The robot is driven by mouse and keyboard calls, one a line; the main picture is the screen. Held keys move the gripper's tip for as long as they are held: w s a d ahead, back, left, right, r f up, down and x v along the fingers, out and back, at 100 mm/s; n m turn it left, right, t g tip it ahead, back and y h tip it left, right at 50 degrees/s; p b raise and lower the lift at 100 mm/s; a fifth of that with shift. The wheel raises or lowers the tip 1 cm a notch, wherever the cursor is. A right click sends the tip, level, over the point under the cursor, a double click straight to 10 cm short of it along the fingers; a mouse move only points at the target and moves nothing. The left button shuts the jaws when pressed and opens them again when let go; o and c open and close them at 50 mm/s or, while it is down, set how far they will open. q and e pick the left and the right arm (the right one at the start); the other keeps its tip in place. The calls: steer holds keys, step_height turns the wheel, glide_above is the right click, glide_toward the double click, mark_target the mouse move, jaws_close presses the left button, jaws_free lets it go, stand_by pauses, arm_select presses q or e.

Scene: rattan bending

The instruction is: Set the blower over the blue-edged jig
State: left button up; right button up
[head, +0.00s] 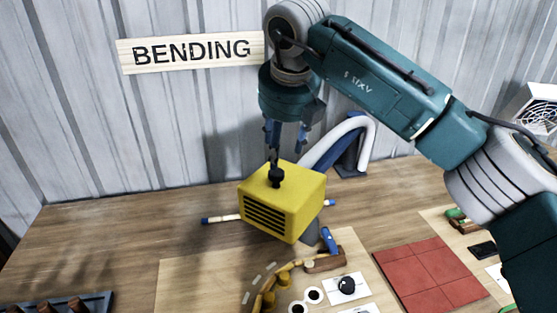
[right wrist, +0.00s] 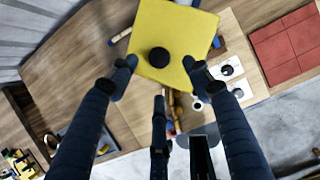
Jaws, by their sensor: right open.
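The blower is a yellow box (head: 285,205) with dark vent slots and a black knob on top. It stands over the middle of the table, and its underside is hidden. My right gripper (head: 287,150) is open and points down just above the blower's top. In the right wrist view its fingertips (right wrist: 159,72) are spread, with the black knob (right wrist: 159,57) showing between them; I see no contact. A curved wooden jig with yellow pegs (head: 268,299) lies in front of the blower, partly cut off by the frame; I cannot make out a blue edge. My left gripper is not in view.
A white and blue curved pipe (head: 362,140) stands behind the blower. A rod with blue ends (head: 222,219) lies partly hidden behind it. Red tiles (head: 430,273) lie to the right, a dark rack (head: 60,303) at the front left. The table's left part is clear.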

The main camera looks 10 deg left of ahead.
steer(key=shift+v, duration=1.5)
